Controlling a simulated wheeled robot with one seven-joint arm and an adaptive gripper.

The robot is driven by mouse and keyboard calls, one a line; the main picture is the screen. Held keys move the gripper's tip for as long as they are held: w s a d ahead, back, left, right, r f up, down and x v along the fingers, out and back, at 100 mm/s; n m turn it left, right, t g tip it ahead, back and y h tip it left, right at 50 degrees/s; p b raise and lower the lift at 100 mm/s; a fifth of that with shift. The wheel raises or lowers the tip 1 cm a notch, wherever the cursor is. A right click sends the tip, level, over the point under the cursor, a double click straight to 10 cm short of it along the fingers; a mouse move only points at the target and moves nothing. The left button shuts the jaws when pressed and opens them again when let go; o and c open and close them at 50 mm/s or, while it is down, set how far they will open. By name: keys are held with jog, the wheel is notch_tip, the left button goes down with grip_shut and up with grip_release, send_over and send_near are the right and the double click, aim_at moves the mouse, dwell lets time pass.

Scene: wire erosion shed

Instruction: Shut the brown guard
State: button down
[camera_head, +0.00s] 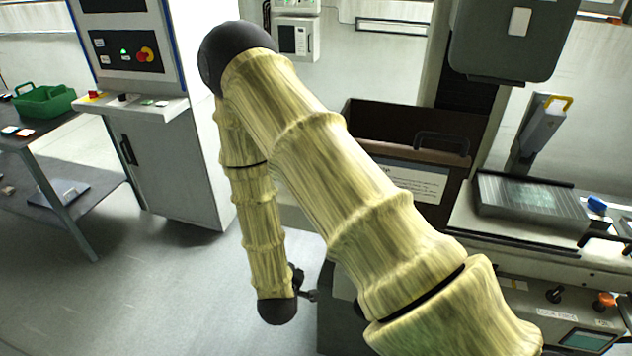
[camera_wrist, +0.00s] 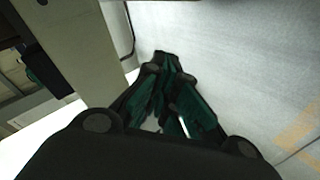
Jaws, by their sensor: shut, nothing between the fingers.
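The brown guard (camera_head: 385,122) is in the middle right of the head view, behind my arm. It is a dark brown panel with a lighter front edge, and a black handle (camera_head: 442,142) stands on its right part. A white label sits just below that edge. My arm hides its lower left, and I cannot tell how far open it is. My gripper (camera_head: 309,295) is low, left of the machine and well below the guard, mostly hidden by my arm. In the wrist view my gripper (camera_wrist: 170,75) is shut and empty above the floor. The guard is not recognisable there.
A worktable with a ribbed dark plate (camera_head: 530,203) is right of the guard, under a grey machine head (camera_head: 512,40). A control cabinet (camera_head: 170,150) stands at left, and a bench with a green crate (camera_head: 44,101) at far left. The floor at lower left is clear.

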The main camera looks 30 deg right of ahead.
jog(key=w+d+r+n+h+b, duration=0.1)
jog(key=w+r+h, duration=0.35)
jog(key=r, duration=0.65)
jog(key=w+d+r+h, duration=0.1)
jog(key=w+r+h, duration=0.3)
jog(key=r, duration=0.7)
jog(key=d+p, duration=0.4)
jog(key=d, duration=0.7)
jog(key=shift+w+d+f+g+h+p, duration=0.25)
jog(key=shift+d+f+g+h+p, duration=0.1)
jog(key=shift+h, duration=0.1)
jog(key=shift+r, duration=0.1)
